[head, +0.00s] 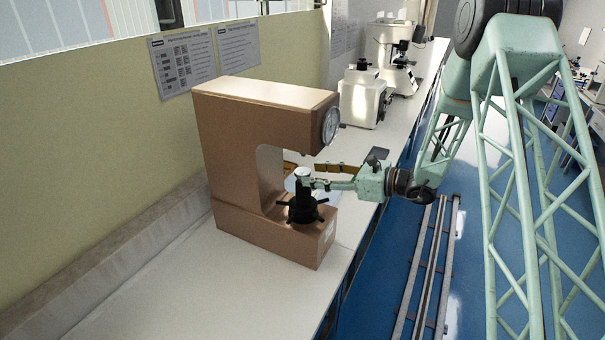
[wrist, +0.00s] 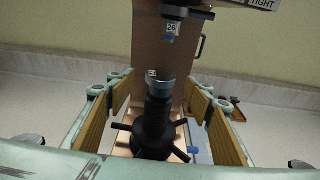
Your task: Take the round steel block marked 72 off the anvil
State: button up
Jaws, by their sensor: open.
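The round steel block (head: 302,173) sits on top of the black anvil post (head: 304,205) of the brown hardness tester (head: 262,110). In the wrist view the block (wrist: 160,84) is a grey disc with a small mark too small to read. My gripper (head: 307,179) reaches in from the right at about block height. In the wrist view my gripper (wrist: 160,90) is open, with its tan-padded fingers on either side of the block and a gap on both sides. The black post with its spoked handwheel (wrist: 153,135) stands between the fingers.
The tester's indenter (wrist: 170,31), labelled 26, hangs above the block. Behind the brown tester, a white machine (head: 364,97) and a microscope-like instrument (head: 394,55) stand on the bench. The front part of the white bench (head: 190,285) is clear.

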aim_at(302, 171)
jog(key=shift+a, duration=0.1)
dwell(0.3)
jog(key=shift+p+x, duration=0.4)
jog(key=shift+x, duration=2.1)
jog(key=shift+w, duration=0.1)
jog(key=shift+c, duration=0.2)
jog(key=c, duration=1.1)
jog(key=shift+r, duration=0.2)
jog(key=shift+r, duration=1.55)
jog(key=s+d, duration=0.1)
jog(key=s, duration=0.4)
jog(key=s+d+r+b, duration=0.1)
jog(key=s+d, duration=0.1)
jog(key=s, duration=0.3)
jog(key=s+d+b, duration=0.1)
jog(key=s, duration=0.4)
jog(key=shift+s+d+r, duration=0.2)
jog(key=shift+d+r, duration=0.1)
jog(key=shift+d, duration=0.1)
